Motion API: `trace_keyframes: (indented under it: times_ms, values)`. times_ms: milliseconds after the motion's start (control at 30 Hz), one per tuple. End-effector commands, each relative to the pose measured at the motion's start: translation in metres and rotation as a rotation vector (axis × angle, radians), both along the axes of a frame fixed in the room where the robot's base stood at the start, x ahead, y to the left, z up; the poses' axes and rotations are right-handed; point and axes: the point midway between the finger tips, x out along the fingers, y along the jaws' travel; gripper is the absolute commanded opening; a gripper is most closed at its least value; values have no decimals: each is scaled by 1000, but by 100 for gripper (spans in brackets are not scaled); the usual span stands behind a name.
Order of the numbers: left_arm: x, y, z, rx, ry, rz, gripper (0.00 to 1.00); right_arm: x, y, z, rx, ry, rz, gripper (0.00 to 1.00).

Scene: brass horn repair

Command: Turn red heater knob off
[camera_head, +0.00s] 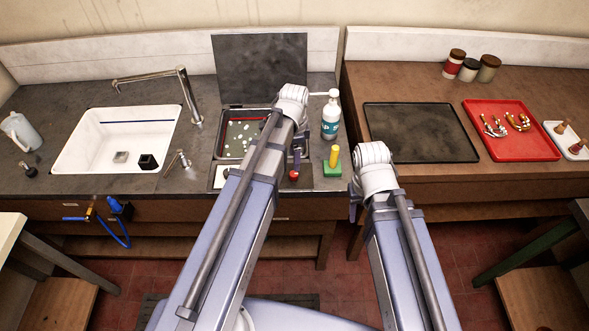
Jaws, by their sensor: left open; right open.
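The red knob (294,175) is small and stands at the front right of the sunken tank unit (217,158), near the counter's front edge. My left arm crosses over the tank, and its gripper (297,160) points down beside the knob. The gripper is open; the arm hides most of it, and I cannot tell whether it touches the knob. My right gripper (354,206) is open and empty, hanging low in front of the counter gap, right of the green block. Its wrist hides part of it.
A yellow-handled green block (331,169) and a white bottle (330,118) stand right of the knob. A dark lid (262,68) stands behind the tank. A white sink (112,145) is left; a black mat (421,132) and red tray (535,143) are right.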

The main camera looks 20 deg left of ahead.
Motion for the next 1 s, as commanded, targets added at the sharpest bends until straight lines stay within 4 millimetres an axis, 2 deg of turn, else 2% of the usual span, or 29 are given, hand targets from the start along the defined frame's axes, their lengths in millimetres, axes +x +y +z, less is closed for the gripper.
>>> trace_keyframes:
  times_ms: [600, 733, 1000]
  values:
    - [0, 0, -70, 0, 0, 1, 67, 0, 0, -70, 0, 0, -2, 50]
    - [0, 0, -76, 0, 0, 1, 67, 0, 0, -76, 0, 0, -2, 50]
    - [0, 0, -75, 0, 0, 2, 67, 0, 0, -75, 0, 0, -2, 50]
